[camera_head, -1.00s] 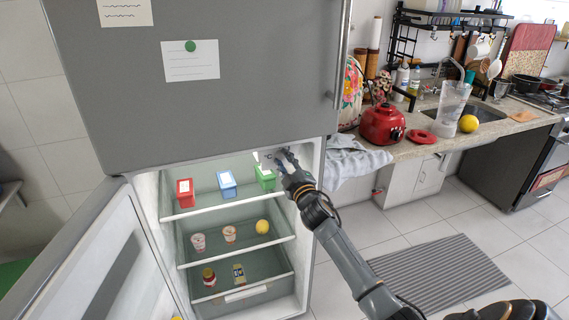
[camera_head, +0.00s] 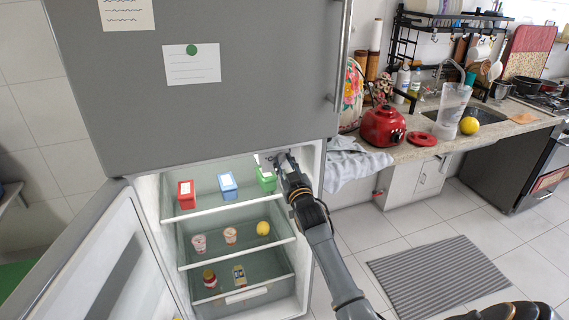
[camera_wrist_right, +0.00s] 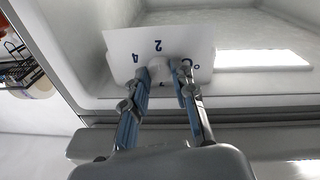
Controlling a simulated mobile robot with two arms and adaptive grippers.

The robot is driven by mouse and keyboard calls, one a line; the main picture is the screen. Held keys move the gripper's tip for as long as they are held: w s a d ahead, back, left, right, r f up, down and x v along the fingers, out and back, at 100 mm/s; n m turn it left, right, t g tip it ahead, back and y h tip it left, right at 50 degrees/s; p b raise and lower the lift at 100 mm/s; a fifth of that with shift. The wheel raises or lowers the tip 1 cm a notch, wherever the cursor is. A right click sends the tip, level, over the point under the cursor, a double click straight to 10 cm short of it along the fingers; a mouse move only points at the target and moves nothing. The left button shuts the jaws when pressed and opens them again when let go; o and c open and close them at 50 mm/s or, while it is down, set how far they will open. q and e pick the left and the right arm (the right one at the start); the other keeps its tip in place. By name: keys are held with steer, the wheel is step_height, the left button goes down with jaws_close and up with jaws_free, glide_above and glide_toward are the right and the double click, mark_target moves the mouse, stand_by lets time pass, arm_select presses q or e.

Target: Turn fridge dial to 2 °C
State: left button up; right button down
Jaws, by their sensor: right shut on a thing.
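The fridge dial (camera_wrist_right: 160,64) is a small white knob in the right wrist view, in front of a white label plate (camera_wrist_right: 118,42) inside the fridge. The plate shows 4, 2 and part of a °C mark, upside down in this view. My right gripper (camera_wrist_right: 160,70) is shut on the dial, one fingertip on each side. The fingers partly cover the dial, and I cannot read where it points. In the head view my right gripper (camera_head: 282,160) reaches into the upper right of the open fridge (camera_head: 312,235). My left gripper is not in view.
The fridge door (camera_head: 95,265) stands open at left. Red (camera_head: 186,195), blue (camera_head: 228,186) and green (camera_head: 266,180) containers stand on the top shelf, the green one close to my right gripper. Cups and a yellow fruit (camera_head: 263,228) sit below. The counter (camera_head: 450,140) is at right.

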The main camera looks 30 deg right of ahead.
steer(key=shift+f, duration=0.15)
stand_by(0.4)
steer(key=c, duration=1.4)
jaws_free()
steer(key=shift+o, duration=0.2)
steer(key=v, duration=1.2)
